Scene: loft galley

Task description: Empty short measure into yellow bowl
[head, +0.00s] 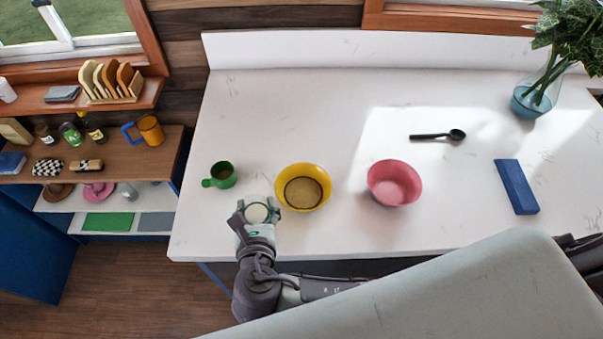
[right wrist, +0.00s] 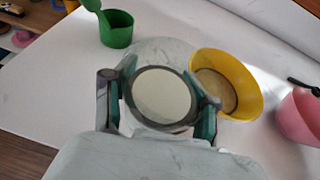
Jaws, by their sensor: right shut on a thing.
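My right gripper (head: 257,211) is shut on a small round cup, the measure (right wrist: 162,97), with a grey rim and a flat pale cream face inside. It is held near the counter's front edge, just left of the yellow bowl (head: 322,179). In the right wrist view the measure sits between the two fingers, and the yellow bowl (right wrist: 245,75) is close to its right. The measure looks upright, and its height cannot be told. The yellow bowl stands upright with a brownish round area at its bottom. My left gripper is not in view.
A green cup with a handle (head: 223,177) stands left of the yellow bowl. A pink bowl (head: 402,196) stands to its right. A black spoon (head: 433,136), a blue block (head: 516,187) and a plant vase (head: 532,100) lie farther right. The back left counter is clear.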

